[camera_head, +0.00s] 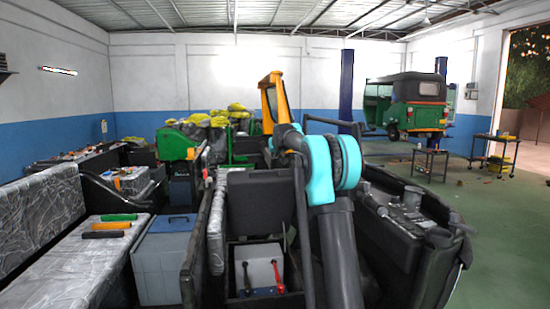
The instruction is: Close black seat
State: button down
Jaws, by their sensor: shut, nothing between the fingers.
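The black seat (258,203) appears as a dark padded panel standing raised behind an open compartment, left of my arm. In the compartment below it sits a light grey box (258,262) with a red and a black handle or clamp on its front. My dark grey arm with teal joints rises in front of the seat's right side and hides part of that area.
A silver patterned bench (85,255) with screwdriver-like tools is at left, next to a grey bin (168,258). A dark body panel (400,230) borders the right. Green floor (505,230) is open beyond, with carts and a rickshaw.

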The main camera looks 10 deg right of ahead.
aim_at(274, 171)
jog(key=x, duration=0.7)
jog(key=shift+s+f, duration=0.65)
jog(key=shift+s, duration=0.25)
jog(key=shift+s+f, duration=0.6)
jog(key=shift+s, duration=0.15)
